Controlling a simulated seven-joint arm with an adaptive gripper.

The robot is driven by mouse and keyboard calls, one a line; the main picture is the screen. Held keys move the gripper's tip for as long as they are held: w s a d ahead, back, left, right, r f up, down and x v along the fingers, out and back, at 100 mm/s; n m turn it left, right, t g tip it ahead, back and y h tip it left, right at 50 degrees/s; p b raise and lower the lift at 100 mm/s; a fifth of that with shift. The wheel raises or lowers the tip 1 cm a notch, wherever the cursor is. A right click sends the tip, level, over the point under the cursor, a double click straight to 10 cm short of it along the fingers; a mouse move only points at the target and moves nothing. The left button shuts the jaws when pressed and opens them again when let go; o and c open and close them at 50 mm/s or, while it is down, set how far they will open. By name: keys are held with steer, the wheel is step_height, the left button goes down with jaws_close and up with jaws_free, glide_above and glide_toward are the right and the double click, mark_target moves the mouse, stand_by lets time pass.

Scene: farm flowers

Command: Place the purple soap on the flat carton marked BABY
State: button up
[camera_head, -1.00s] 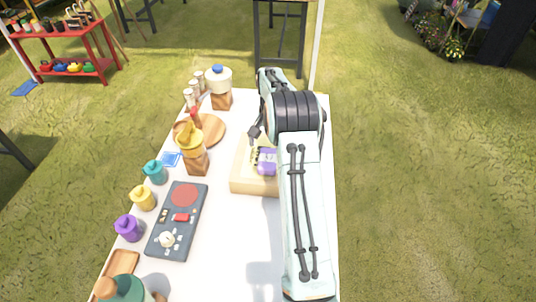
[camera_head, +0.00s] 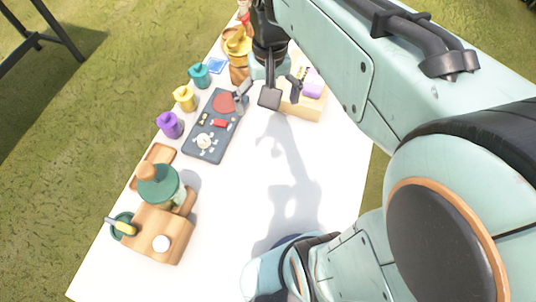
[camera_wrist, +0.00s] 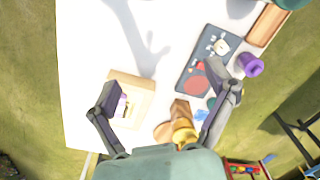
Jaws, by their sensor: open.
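A light purple block (camera_head: 313,83), which looks like the purple soap, rests on top of a low cream box (camera_head: 305,108) right of centre in the head view. The box also shows in the wrist view (camera_wrist: 140,88), where a finger partly covers the block. I cannot read the word BABY on any surface. My gripper (camera_head: 268,90) is above the table, left of the box, pointing down. In the wrist view my gripper (camera_wrist: 165,83) has its fingers spread wide with nothing between them. One finger overlaps the box in view; I cannot tell their height apart.
A dark control panel (camera_head: 204,143) lies left of my gripper, with purple (camera_head: 169,125), yellow (camera_head: 184,98) and teal (camera_head: 199,76) pots beyond it. A green-topped jar (camera_head: 160,186) and a wooden block (camera_head: 160,232) stand front left. The table's middle front is clear.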

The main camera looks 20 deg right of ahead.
steer(key=s+a+f+n, duration=0.1)
steer(key=s+a+f, duration=0.1)
steer(key=s, duration=0.4)
steer(key=s+a+f+n, duration=0.1)
steer(key=s+a+n, duration=0.1)
steer(key=s, duration=0.4)
steer(key=shift+s+a+f, duration=0.35)
steer(key=shift+a, duration=0.45)
